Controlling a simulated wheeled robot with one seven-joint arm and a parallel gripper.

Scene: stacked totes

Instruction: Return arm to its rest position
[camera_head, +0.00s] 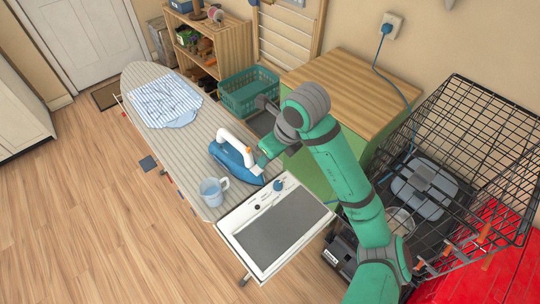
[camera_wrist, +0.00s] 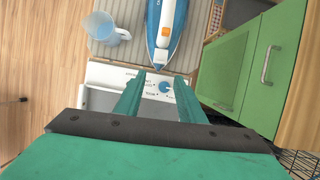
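My gripper (camera_wrist: 158,80) is open in the wrist view, its two green fingers apart with nothing between them. Through the gap I see the white panel with a blue knob. In the head view my green arm reaches in from the lower right, bent at a grey joint, and my gripper (camera_head: 259,166) hangs beside the iron's right end. The blue and white iron (camera_head: 232,161) rests on the striped ironing board (camera_head: 150,130); it also shows ahead of the fingers in the wrist view (camera_wrist: 166,28). I cannot tell whether gripper and iron touch.
A clear jug (camera_head: 211,190) and a folded striped cloth (camera_head: 165,97) are on the board. A white-framed panel (camera_head: 239,225) adjoins its near end. A green cabinet (camera_head: 345,85), teal basket (camera_head: 249,92) and black wire crate (camera_head: 470,130) stand right of the board.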

